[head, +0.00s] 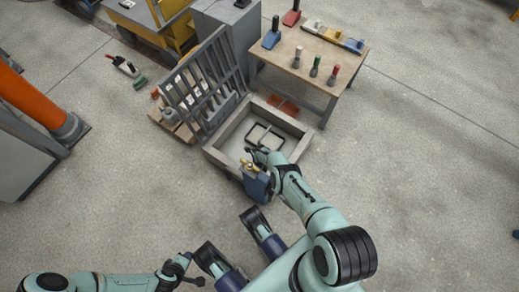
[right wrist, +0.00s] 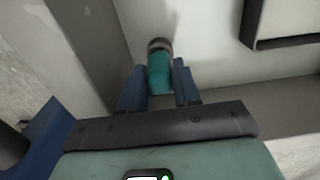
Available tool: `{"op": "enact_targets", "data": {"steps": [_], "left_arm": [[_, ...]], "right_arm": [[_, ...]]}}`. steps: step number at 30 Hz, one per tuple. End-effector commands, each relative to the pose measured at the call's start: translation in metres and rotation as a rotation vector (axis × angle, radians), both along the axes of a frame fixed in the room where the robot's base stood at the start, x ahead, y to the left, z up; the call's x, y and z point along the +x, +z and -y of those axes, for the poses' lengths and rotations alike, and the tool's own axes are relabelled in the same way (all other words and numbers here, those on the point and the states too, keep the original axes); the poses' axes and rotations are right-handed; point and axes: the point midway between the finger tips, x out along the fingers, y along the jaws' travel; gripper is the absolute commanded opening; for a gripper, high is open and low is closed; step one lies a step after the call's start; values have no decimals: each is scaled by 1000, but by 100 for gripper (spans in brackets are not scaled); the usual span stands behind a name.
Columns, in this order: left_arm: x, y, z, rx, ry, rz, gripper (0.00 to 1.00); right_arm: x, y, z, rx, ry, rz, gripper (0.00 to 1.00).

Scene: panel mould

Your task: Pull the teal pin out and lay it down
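The teal pin (right wrist: 160,75) is in the right wrist view, with a grey collar at its far end against the pale surface inside the mould. My right gripper (right wrist: 160,85) has one blue finger on each side of the pin, with no clear gap, so it looks shut on it. In the head view my right gripper (head: 250,153) is low over the near side of the grey mould box (head: 222,137), and its arm hides part of the box. I cannot pick out the pin there. My left gripper (head: 190,270) is low in the picture, away from the mould, its fingers too small to read.
A slatted grey panel (head: 200,88) stands tilted along the mould's left side. A blue block with a brass top (head: 258,187) is at its near corner. A wooden table (head: 345,62) with several small tools stands behind.

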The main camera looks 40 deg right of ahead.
Motion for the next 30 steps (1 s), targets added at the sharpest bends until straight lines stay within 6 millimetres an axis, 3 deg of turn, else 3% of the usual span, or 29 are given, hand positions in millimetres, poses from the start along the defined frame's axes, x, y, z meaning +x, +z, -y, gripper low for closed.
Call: {"op": "enact_targets", "data": {"steps": [30], "left_arm": [[-1,42,0,0,0,14,51]], "right_arm": [[0,46,0,-1,0,1,0]]}}
